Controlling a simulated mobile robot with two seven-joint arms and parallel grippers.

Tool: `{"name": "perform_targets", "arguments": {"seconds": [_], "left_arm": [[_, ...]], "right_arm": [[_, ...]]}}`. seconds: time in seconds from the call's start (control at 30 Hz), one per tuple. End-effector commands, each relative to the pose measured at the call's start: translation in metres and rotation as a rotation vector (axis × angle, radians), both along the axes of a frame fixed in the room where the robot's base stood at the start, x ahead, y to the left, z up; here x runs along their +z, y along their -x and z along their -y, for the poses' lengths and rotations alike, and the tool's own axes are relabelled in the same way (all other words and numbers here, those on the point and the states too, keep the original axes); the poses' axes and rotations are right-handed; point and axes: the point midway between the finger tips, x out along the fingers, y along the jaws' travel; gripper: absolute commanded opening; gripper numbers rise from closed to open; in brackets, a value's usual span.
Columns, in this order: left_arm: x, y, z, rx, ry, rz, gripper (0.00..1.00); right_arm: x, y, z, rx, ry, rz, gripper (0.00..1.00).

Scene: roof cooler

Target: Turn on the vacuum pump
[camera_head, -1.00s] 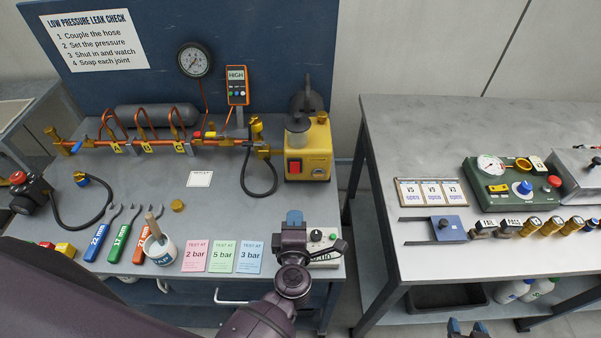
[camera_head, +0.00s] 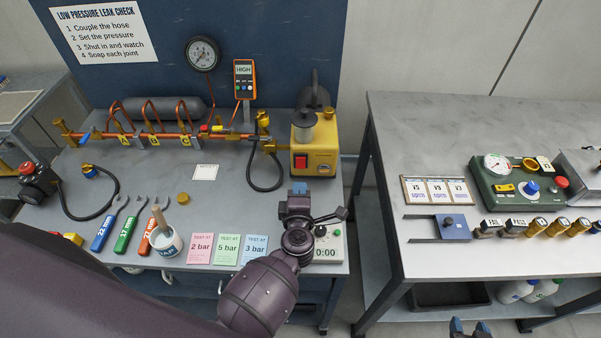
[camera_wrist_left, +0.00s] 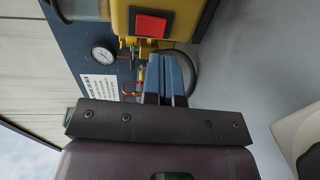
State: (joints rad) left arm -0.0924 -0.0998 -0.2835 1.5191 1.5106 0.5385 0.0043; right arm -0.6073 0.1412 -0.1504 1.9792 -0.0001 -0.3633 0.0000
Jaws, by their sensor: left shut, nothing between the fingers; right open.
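The yellow vacuum pump (camera_head: 316,148) stands at the back right of the left bench. Its red square switch (camera_head: 301,163) is on its front face, and the switch also shows large in the left wrist view (camera_wrist_left: 151,24). My left gripper (camera_head: 298,188) is in front of the pump, a little below the switch in the head view, shut and empty. In the left wrist view its blue fingertips (camera_wrist_left: 166,75) are beside the pump's lower edge, apart from the switch. My right gripper (camera_head: 470,325) shows only at the bottom edge, open.
A black hose loops left of the pump near the copper pipe manifold (camera_head: 150,138). A timer (camera_head: 329,248) and coloured test cards (camera_head: 228,249) lie at the bench front. A second bench (camera_head: 420,130) stands at right.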

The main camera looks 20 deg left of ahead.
Motion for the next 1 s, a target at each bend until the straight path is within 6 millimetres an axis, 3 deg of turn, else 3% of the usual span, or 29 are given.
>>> {"name": "perform_targets", "arguments": {"seconds": [0.2,0.4,1.0], "left_arm": [[-0.004,-0.033,-0.009,-0.001,-0.002,0.001,0.00],[-0.007,-0.053,-0.015,-0.001,-0.002,-0.001,0.00],[-0.009,-0.061,-0.018,-0.001,-0.001,0.004,0.00]], "right_arm": [[-0.002,-0.001,0.000,0.000,0.000,0.001,0.45],[-0.002,-0.001,0.000,0.000,0.000,0.002,0.45],[-0.004,-0.002,0.000,0.000,0.000,0.004,0.45]]}}
